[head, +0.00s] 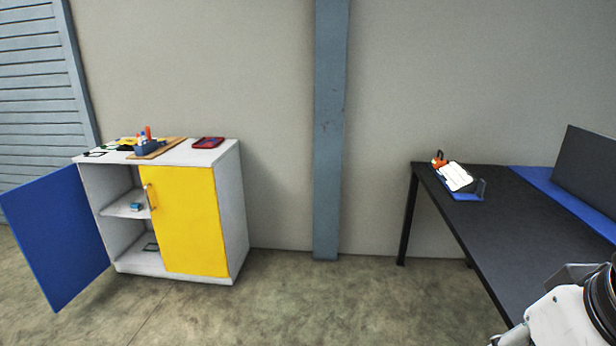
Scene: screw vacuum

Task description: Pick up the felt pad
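I cannot pick out the felt pad for certain; the small things are too far away. A small blue item (136,206) lies on the middle shelf of the white cabinet (232,205). A flat dark-edged item (150,246) lies on the cabinet's bottom. Part of my arm shows at the lower right, over the black table (480,220). My gripper's fingers are not in view.
The cabinet's blue door (60,235) stands wide open to the left; its yellow door (188,220) is shut. A wooden board with a blue holder (152,147) and a red tray (208,142) are on top. A blue-based stand (462,184) is on the table. Floor between is clear.

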